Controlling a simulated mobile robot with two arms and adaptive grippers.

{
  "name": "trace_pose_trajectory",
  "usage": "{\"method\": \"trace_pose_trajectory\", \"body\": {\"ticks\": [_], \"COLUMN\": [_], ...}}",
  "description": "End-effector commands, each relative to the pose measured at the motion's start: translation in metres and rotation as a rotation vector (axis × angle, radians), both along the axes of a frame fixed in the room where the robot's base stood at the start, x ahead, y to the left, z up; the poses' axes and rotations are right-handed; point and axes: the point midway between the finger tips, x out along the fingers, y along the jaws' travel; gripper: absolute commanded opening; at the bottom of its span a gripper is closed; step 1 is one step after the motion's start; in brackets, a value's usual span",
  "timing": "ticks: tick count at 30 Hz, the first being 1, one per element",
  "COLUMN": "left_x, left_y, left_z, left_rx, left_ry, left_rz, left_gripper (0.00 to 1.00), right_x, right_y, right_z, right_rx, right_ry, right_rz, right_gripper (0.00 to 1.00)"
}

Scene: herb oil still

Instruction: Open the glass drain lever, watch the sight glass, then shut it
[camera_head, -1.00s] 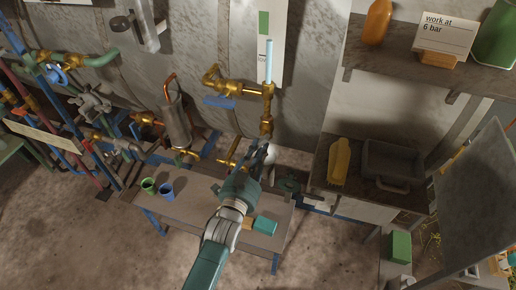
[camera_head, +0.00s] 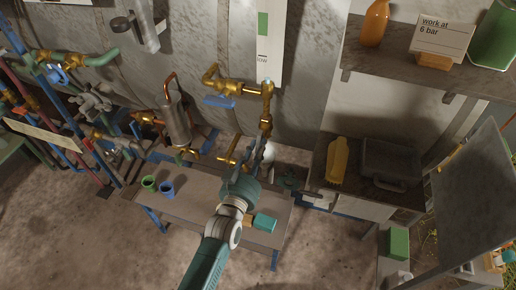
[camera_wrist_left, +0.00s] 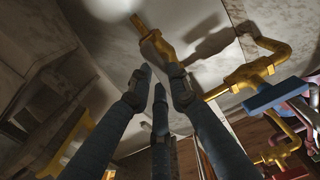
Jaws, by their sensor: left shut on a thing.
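The sight glass (camera_head: 267,83) stands above the brass fitting, with pale blue only at its foot. Behind it is a white board with a green band (camera_head: 263,23) and a "LOW" mark, which shows clear of blue. My left gripper (camera_head: 262,150) is at the lower end of the brass drain pipe (camera_head: 266,122). Its fingers also show in the left wrist view (camera_wrist_left: 158,78), close together below the brass pipe (camera_wrist_left: 152,38). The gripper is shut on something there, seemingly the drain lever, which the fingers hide. My right gripper is out of view.
A blue-handled brass valve (camera_head: 220,101) sits left of the glass. Below is a bench (camera_head: 200,205) with a green cup (camera_head: 149,184), a blue cup (camera_head: 166,189) and a teal block (camera_head: 264,223). A shelf (camera_head: 400,70) and yellow bottle (camera_head: 338,160) are at right.

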Motion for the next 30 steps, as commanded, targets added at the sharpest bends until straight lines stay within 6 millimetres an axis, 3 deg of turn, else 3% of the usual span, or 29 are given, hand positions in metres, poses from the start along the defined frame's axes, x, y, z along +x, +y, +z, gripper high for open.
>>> {"method": "trace_pose_trajectory", "body": {"ticks": [9,10,12,13,23,30], "left_x": [0.0,0.0,0.0,0.0,-0.003,-0.039], "left_y": [0.0,0.0,0.0,0.0,0.001,0.013], "left_z": [-0.002,-0.002,-0.002,-0.001,-0.001,-0.003], "left_rx": [0.001,0.001,0.001,0.001,0.002,0.002], "left_ry": [0.003,0.003,0.003,0.003,0.002,0.005], "left_rz": [-0.001,-0.001,-0.001,-0.001,0.0,-0.001], "left_gripper": [0.0,0.22,0.36,0.37,0.37,0.37], "right_x": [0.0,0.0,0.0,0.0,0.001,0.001], "right_y": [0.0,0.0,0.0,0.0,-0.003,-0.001], "right_z": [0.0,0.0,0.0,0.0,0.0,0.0], "right_rx": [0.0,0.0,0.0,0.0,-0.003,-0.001], "right_ry": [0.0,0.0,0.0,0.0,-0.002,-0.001], "right_rz": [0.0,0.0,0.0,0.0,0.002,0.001], "right_gripper": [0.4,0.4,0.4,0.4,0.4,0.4]}}
